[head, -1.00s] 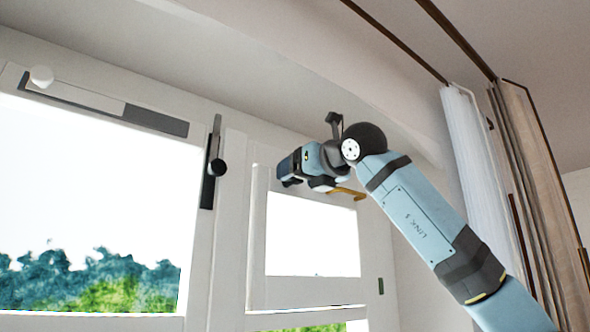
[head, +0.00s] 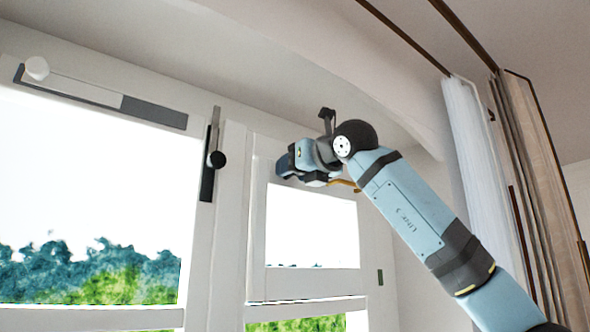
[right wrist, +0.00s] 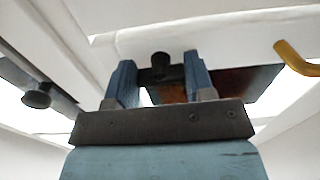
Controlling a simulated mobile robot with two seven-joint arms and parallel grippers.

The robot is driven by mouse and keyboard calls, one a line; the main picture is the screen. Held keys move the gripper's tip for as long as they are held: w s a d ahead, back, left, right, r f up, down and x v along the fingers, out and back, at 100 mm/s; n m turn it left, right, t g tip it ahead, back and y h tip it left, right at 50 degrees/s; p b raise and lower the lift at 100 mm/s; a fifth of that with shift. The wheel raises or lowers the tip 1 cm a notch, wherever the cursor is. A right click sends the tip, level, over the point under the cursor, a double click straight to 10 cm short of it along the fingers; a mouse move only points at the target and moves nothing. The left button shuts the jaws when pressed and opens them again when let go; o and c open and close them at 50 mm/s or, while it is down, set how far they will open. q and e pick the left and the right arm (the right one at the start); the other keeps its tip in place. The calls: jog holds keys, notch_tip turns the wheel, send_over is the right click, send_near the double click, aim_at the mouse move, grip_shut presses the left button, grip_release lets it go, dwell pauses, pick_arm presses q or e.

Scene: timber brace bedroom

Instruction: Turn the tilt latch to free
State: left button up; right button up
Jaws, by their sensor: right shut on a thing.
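My right gripper (head: 284,165) is at the top of the small window sash (head: 258,225) in the head view. In the right wrist view its two blue fingers (right wrist: 160,75) stand on either side of a dark knob, the tilt latch (right wrist: 160,62), and are shut on it. A dark, brownish plate (right wrist: 235,82) shows behind the fingers. In the head view the gripper and wrist hide the latch, so I cannot tell its angle there. My left gripper is in neither view.
A yellow handle (right wrist: 290,55) is close to the right of the fingers. A white knob (head: 37,69) sits on a rail at upper left. Curtains (head: 470,150) hang at the right.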

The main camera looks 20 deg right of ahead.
jog(key=n, duration=0.4)
jog(key=shift+n, duration=0.4)
jog(key=n+p, duration=0.1)
jog(key=n, duration=0.3)
jog(key=shift+n, duration=0.3)
jog(key=n, duration=0.4)
jog(key=shift+a+f+p, duration=0.1)
jog(key=shift+a+p, duration=0.05)
jog(key=shift+p, duration=0.15)
jog(key=shift+n+p, duration=0.35)
jog(key=shift+n, duration=1.75)
jog(key=shift+f, duration=0.1)
jog(key=o, duration=0.9)
jog(key=shift+s, duration=0.1)
